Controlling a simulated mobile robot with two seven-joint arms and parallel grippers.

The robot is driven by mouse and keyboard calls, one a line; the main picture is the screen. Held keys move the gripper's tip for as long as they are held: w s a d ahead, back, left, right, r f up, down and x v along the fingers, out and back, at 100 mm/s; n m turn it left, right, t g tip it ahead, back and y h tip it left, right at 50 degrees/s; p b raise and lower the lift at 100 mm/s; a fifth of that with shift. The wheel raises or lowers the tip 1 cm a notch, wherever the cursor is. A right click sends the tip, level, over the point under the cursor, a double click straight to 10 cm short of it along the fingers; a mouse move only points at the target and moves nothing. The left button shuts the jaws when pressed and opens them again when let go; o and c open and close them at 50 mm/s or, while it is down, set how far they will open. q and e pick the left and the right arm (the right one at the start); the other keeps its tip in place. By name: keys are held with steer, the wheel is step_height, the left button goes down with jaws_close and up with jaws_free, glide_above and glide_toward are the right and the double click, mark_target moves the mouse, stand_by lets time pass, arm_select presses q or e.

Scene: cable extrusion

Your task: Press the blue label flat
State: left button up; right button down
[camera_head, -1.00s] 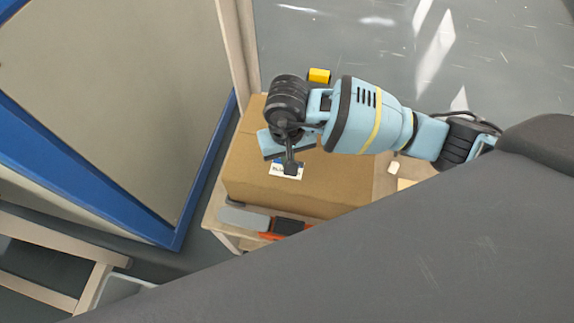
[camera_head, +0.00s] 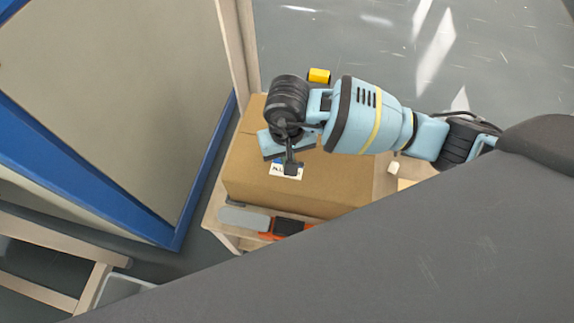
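A small white label with a blue part (camera_head: 278,172) lies on the top of the brown cardboard box (camera_head: 330,187), near the box's front left. My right gripper (camera_head: 291,168) comes in from the right and points down over the label. Its dark fingertips are at the label and cover part of it; whether they touch it is hard to tell. The fingers look close together, with nothing seen between them. My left gripper is not in view.
The box stands on a wooden table (camera_head: 214,208). A grey and orange tool (camera_head: 246,219) lies in front of it, and a yellow object (camera_head: 319,75) is behind it. A large blue-framed panel (camera_head: 205,160) stands close on the left. A wooden frame (camera_head: 40,284) is at the lower left.

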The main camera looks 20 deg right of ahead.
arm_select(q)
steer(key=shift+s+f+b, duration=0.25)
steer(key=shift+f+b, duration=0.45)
arm_select(e)
steer(key=shift+f, duration=0.85)
arm_select(q)
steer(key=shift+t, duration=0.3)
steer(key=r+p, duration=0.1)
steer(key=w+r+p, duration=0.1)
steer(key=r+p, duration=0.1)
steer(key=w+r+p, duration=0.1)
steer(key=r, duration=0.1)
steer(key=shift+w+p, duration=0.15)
steer(key=shift+p, duration=0.25)
arm_select(e)
step_height(320, 180, up, 8)
